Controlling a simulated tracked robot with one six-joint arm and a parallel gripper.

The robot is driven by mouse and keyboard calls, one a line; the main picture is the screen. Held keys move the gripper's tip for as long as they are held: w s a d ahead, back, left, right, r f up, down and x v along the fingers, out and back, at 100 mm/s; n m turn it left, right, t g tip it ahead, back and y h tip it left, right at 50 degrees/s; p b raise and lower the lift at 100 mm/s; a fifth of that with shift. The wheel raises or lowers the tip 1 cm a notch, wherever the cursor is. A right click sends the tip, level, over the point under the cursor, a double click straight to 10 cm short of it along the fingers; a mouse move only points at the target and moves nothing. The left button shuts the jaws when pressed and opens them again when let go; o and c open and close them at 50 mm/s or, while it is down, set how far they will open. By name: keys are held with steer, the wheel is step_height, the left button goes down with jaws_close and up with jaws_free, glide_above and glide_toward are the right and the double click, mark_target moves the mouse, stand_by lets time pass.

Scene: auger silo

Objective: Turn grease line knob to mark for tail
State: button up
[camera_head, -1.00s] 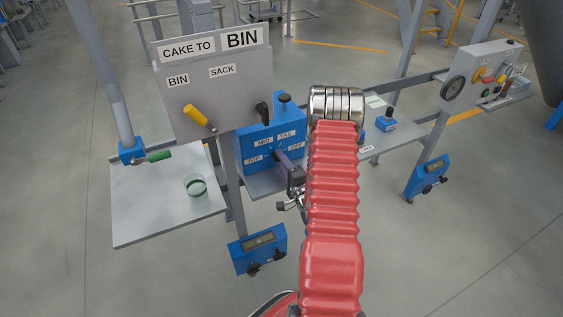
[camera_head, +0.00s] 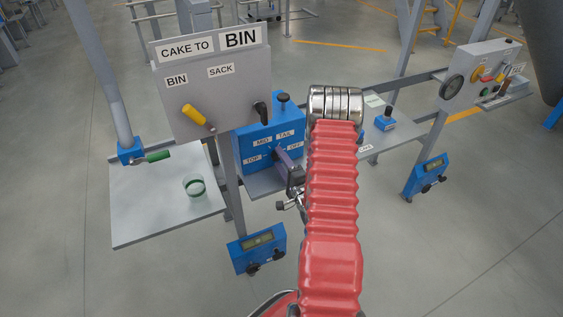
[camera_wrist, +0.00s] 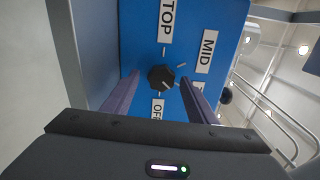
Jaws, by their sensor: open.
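The blue grease line box (camera_head: 243,150) carries the labels TOP, MID, TAIL and OFF around its knob. In the wrist view, the black knob (camera_wrist: 160,78) sits on the blue face, with TOP above, MID at upper right and OFF below. A short pale line on the knob seems to point to the lower right. The label on that side is mostly covered by my right finger. My gripper (camera_wrist: 160,84) is open, one finger on each side of the knob, with gaps showing. In the head view, my gripper (camera_head: 281,156) is at the box and hides the knob.
A grey CAKE TO BIN panel (camera_head: 180,87) with yellow and black handles stands left of the box. A blue meter box (camera_head: 258,248) is below.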

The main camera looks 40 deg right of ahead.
steer(key=shift+s, duration=0.1)
steer(key=v, duration=1.3)
steer(key=shift+s, duration=0.35)
steer(key=shift+w+a, duration=0.1)
steer(key=n, duration=1.9)
steer(key=shift+w+n, duration=0.1)
steer(key=shift+n, duration=0.2)
steer(key=shift+w, duration=0.1)
